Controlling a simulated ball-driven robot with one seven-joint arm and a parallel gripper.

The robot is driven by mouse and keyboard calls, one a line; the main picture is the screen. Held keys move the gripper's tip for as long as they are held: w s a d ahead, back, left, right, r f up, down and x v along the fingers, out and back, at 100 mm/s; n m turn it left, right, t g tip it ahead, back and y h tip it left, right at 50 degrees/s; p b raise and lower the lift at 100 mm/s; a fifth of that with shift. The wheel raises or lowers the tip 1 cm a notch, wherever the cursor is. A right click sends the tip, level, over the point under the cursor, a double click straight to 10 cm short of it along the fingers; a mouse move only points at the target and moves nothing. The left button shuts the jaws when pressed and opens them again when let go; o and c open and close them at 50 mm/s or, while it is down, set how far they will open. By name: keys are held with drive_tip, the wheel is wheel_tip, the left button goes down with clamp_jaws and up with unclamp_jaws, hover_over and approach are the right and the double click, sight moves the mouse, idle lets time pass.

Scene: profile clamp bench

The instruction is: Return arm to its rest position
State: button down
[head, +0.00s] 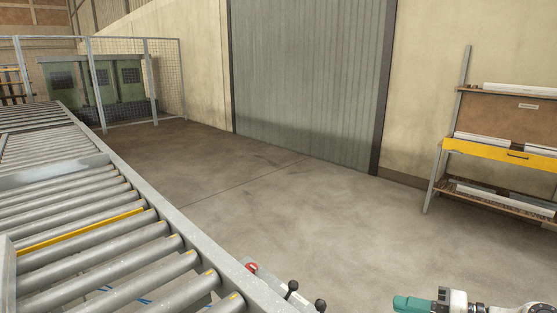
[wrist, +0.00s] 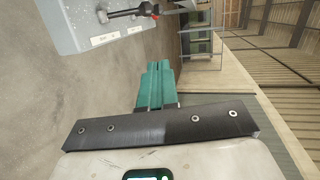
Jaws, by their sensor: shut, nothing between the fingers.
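My gripper (head: 398,303) is at the bottom right of the head view, with its teal fingers pointing left and my arm running off to the right. In the wrist view the teal fingers (wrist: 155,68) are together with nothing between them. My gripper is out over the open floor, apart from the conveyor and the rack, and touches nothing that I can see. The rest of my arm is cut off by the edge of the head view.
A roller conveyor (head: 120,180) runs along the left. A grey control box (head: 262,283) with black-knobbed levers stands at its edge; it also shows in the wrist view (wrist: 75,25). A yellow-fronted rack (head: 480,150) stands right. The floor (head: 300,200) between is clear.

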drive_tip(key=s+a+f+n+g+h, duration=0.35)
drive_tip(key=s+f+h, duration=0.25)
drive_tip(key=s+f, duration=1.15)
drive_tip(key=s+d+f+n+g+h, duration=0.1)
drive_tip(key=s+d+g+h, duration=0.1)
drive_tip(key=s, duration=0.7)
drive_tip(key=s+d+n+g+h, duration=0.1)
drive_tip(key=s+d+g+h, duration=0.1)
drive_tip(key=s+h, duration=0.3)
drive_tip(key=s, duration=0.4)
drive_tip(key=shift+s+d+f+n, duration=0.15)
drive_tip(key=shift+s+f+n, duration=0.15)
drive_tip(key=shift+f+n, duration=0.1)
